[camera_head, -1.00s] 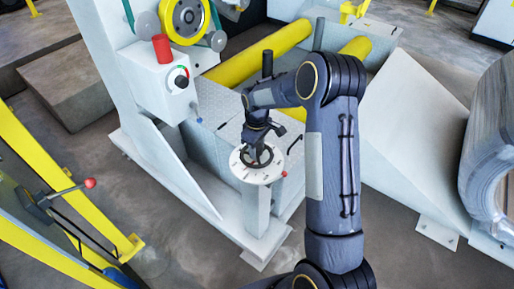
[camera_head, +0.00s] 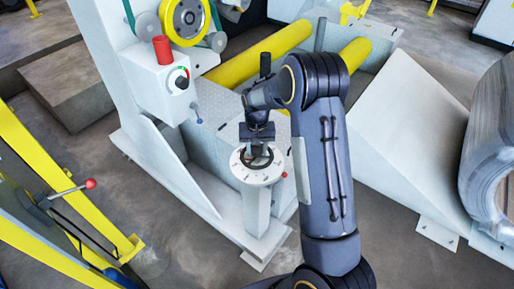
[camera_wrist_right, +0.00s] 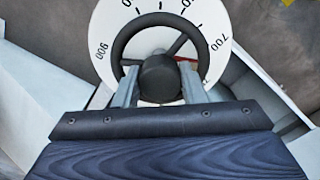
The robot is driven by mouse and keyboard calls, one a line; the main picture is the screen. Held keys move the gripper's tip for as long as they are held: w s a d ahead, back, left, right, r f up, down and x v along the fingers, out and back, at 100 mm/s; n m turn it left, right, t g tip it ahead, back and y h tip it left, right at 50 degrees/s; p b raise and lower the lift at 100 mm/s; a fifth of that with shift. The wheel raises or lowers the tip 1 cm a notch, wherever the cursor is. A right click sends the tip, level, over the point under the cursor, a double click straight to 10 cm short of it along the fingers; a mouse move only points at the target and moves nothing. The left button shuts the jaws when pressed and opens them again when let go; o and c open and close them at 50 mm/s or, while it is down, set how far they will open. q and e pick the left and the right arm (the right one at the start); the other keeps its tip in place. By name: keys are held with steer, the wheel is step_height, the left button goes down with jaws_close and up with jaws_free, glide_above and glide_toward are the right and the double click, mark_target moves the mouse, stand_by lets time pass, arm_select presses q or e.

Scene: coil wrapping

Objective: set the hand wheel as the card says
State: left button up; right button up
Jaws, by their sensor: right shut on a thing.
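The hand wheel (camera_wrist_right: 126,33) is dark with a round hub (camera_wrist_right: 158,80) and spokes. It sits over a white dial (camera_wrist_right: 225,30) on top of a pale post (camera_head: 257,205). In the right wrist view the numbers 900 and 700 show on the dial; other numbers are partly covered by the wheel. My right gripper (camera_wrist_right: 160,85) is shut on the hub, with one finger on each side. In the head view the gripper (camera_head: 257,153) comes down over the wheel and hides part of it. The card and my left gripper are not in view.
A white machine column with a control box (camera_head: 168,85), a red cylinder (camera_head: 162,49) and a small knob stands left of the post. Yellow rollers (camera_head: 262,55) lie behind. A large coil (camera_head: 488,140) is at right. A red-tipped lever (camera_head: 90,184) is at left.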

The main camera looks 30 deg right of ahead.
mark_target(257, 148)
steer(key=m+p, duration=0.1)
steer(key=m, duration=0.4)
steer(key=shift+w+r+m, duration=0.1)
steer(key=shift+m, duration=0.2)
stand_by(0.4)
steer(key=o, duration=1)
steer(key=shift+r, duration=3.85)
